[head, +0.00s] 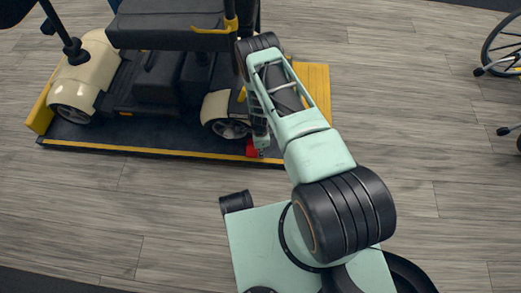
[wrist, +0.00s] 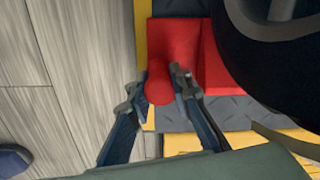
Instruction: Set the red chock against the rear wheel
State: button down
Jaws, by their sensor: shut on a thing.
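The red chock (head: 251,149) is low beside the scooter's rear wheel (head: 228,128), at the near edge of the platform. My gripper (head: 262,146) comes down over it, and my arm hides part of the area. In the wrist view, my gripper (wrist: 158,88) is shut on the round red grip of the chock (wrist: 212,62). The chock's block lies over the dark platform, right next to the black tyre (wrist: 265,55). I cannot tell whether the chock touches the tyre or rests fully on the platform.
The cream and black scooter (head: 87,75) stands on a dark platform (head: 150,133) with yellow edges. A wheelchair wheel (head: 503,45) is at the far right. The grey wood floor (head: 420,120) between them is clear. My own base is at the bottom.

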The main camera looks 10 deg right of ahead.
jog(key=shift+f, duration=0.1)
jog(key=shift+w+a, duration=0.2)
jog(key=shift+a, duration=0.3)
jog(key=shift+w+a, duration=0.2)
jog(key=shift+a, duration=0.3)
dwell(1.0)
dwell(0.3)
jog(key=c, duration=1.7)
grip_release()
jog(key=shift+s, duration=0.1)
notch_tip(320, 180, up, 12)
